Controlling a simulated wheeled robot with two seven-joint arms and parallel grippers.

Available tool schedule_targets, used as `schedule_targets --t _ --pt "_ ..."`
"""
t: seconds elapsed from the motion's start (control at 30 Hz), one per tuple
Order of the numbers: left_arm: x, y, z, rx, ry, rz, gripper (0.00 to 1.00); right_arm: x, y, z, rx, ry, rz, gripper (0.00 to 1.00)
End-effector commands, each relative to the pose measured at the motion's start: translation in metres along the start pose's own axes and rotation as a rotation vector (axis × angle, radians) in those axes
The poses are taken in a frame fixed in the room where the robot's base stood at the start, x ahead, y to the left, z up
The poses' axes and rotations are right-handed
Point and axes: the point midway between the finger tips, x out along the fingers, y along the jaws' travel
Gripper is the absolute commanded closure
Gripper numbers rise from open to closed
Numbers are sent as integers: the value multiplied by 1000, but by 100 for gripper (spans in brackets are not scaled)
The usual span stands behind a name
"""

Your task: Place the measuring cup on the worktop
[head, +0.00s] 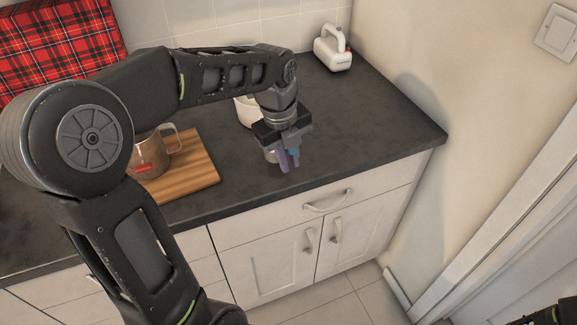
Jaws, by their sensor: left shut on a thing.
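My left gripper (289,160) is over the front part of the dark worktop (350,132), pointing down, with its fingers shut on a small grey thing. This looks like the measuring cup (270,154), mostly hidden behind the fingers and the gripper body. I cannot tell whether its base touches the worktop. My right gripper is not in view; only a dark piece of my right arm shows at the bottom right corner.
A jug with a red mark (150,157) stands on a wooden board (196,180) at left, partly behind my arm. A white pot (245,110) is behind the gripper. The worktop's right side is clear.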

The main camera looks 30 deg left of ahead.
Motion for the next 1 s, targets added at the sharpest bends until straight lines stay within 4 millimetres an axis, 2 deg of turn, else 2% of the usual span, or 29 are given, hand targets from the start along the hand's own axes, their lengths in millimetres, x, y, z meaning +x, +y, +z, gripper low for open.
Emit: schedule_targets --t 0.1,0.2,0.6,0.63,0.87,1.0 --pt "17 3 0 -1 3 4 100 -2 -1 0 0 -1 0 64" --pt "26 4 0 -1 1 1 100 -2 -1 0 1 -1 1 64" --pt "32 5 0 0 1 0 100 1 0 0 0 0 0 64" --pt "31 4 0 0 1 0 84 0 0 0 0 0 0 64" --pt "30 4 0 0 1 1 65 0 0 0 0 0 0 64" --pt "30 4 0 0 1 0 64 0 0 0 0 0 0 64"
